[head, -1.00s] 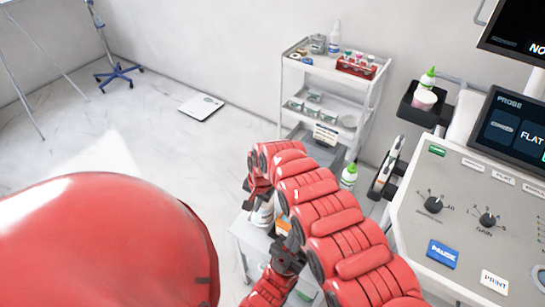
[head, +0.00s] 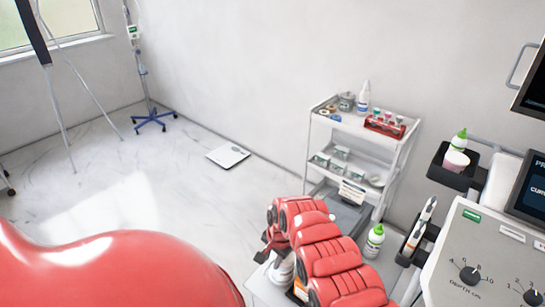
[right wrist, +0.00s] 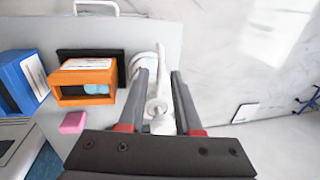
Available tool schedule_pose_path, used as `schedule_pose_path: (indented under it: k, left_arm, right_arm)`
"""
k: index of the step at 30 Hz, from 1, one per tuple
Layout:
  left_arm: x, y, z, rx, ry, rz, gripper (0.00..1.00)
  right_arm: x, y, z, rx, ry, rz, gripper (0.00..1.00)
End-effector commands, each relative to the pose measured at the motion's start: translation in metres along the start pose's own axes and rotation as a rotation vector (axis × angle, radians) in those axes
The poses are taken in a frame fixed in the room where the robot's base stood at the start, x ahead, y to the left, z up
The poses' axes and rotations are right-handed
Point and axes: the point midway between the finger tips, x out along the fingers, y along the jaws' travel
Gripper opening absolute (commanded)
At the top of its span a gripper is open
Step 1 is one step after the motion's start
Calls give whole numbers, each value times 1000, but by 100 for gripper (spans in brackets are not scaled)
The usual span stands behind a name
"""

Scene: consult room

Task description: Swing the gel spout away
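My right gripper (right wrist: 160,74) is open in the right wrist view, its two grey fingers apart. A white pump top with a long thin spout (right wrist: 162,56) shows between and beyond the fingers, the spout pointing up the picture. I cannot tell whether a finger touches it. In the head view my right arm covers most of the gripper and a white bottle (head: 283,268), of which only part shows. A white gel bottle with a green cap (head: 375,241) stands right of my arm. My left gripper is not in view.
In the right wrist view an orange box (right wrist: 84,82), a blue box (right wrist: 22,80) and a pink block (right wrist: 73,122) lie left of the fingers. A shelf cart (head: 395,152) stands behind in the head view. The console (head: 480,250) is at the right.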

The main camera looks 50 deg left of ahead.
Motion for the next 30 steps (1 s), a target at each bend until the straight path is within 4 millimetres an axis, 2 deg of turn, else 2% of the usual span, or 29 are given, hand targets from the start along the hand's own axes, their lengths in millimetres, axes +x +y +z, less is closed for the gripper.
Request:
schedule_pose_path:
  k: [10, 14, 23, 29, 30]
  left_arm:
    - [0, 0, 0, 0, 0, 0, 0]
    - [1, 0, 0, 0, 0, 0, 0]
    - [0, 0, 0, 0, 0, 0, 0]
    - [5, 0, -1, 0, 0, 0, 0]
    - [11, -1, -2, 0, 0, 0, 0]
  right_arm:
    - [-1, 0, 0, -1, -1, 0, 40]
    - [-8, -1, 1, -1, -3, -1, 40]
    - [-51, 0, -1, 0, 1, 0, 40]
    - [-95, 0, -3, 1, 7, -1, 40]
    - [-103, -1, -4, 2, 6, -4, 40]
